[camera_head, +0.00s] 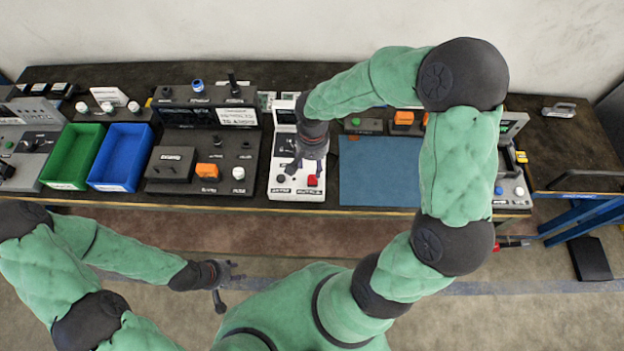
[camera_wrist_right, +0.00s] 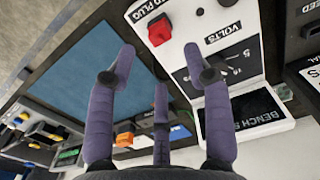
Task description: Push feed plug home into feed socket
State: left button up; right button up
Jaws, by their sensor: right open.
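A red block (camera_wrist_right: 160,30) sits on the white bench unit (camera_wrist_right: 247,62), beside a label that ends in "PLUG"; in the head view the red block (camera_head: 312,181) is at that unit's front edge. My right gripper (camera_head: 308,160) is above the bench unit, its fingers spread and empty. In the right wrist view the gripper (camera_wrist_right: 160,68) shows a gap from the red block. A label starting "FEED" is cut off at the right edge of the wrist view; I cannot make out the feed socket. My left gripper (camera_head: 228,284) is open and empty before the table.
A blue mat (camera_head: 380,172) lies right of the bench unit. Left of it stand dark boxes with knobs and an orange block (camera_head: 207,170), then a blue bin (camera_head: 121,157) and a green bin (camera_head: 72,156). My right arm covers part of the table.

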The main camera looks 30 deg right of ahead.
aim_at(312, 177)
notch_tip(312, 177, down, 6)
jog(key=b, duration=0.4)
jog(key=shift+f, duration=0.2)
jog(key=shift+f+b, duration=0.9)
jog(key=shift+b, duration=0.25)
jog(key=shift+b, duration=0.3)
grip_shut()
jog(key=shift+r, duration=0.25)
jog(key=shift+r+p, duration=2)
jog(key=shift+r, duration=0.85)
